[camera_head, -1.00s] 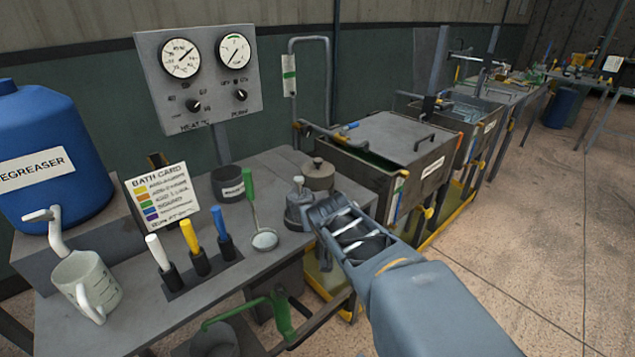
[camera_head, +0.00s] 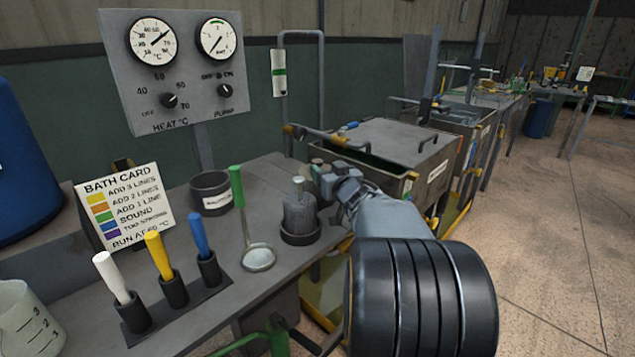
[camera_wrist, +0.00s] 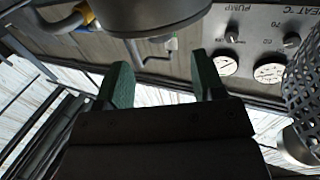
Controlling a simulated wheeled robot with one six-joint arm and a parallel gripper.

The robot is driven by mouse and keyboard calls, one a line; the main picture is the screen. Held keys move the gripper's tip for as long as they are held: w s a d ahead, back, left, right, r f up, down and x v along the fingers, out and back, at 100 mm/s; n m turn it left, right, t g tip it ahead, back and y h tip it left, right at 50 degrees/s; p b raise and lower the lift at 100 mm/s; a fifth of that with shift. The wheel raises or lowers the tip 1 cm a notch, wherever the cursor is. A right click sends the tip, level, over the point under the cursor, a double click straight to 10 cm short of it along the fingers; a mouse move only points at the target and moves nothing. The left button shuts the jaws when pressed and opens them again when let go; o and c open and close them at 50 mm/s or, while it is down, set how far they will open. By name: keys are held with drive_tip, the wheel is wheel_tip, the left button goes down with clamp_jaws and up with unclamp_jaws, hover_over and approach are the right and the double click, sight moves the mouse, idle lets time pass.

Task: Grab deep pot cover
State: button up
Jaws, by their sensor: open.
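In the head view a dark grey lidded pot (camera_head: 300,217) with a small knob stands upright in a shallow round base near the bench's right edge. My gripper (camera_head: 322,175) is just behind it and to its right, small and partly blended with the bench, so its gap shows poorly there. The wrist view is upside down. It shows the two green fingers of my gripper (camera_wrist: 162,84) apart with nothing between them. A round, brownish-grey lidded body (camera_wrist: 155,18) lies beyond the fingertips. I cannot tell which is the deep pot cover.
A dark open cup (camera_head: 212,200), a green-handled ladle (camera_head: 258,257) and a rack of coloured handles (camera_head: 165,300) stand on the bench. The bath card (camera_head: 130,208) stands at left. A lidded tank (camera_head: 430,175) is close to the right. A perforated cylinder (camera_wrist: 305,85) is near my gripper in the wrist view.

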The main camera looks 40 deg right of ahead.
sight(319, 164)
drive_tip(key=x, duration=0.4)
drive_tip(key=b+x, duration=0.1)
drive_tip(key=shift+w+f, duration=0.25)
drive_tip(key=shift+w, duration=0.15)
drive_tip(key=shift+w+d+r, duration=0.1)
drive_tip(key=shift+w+d, duration=0.05)
drive_tip(key=shift+w, duration=0.45)
clamp_jaws()
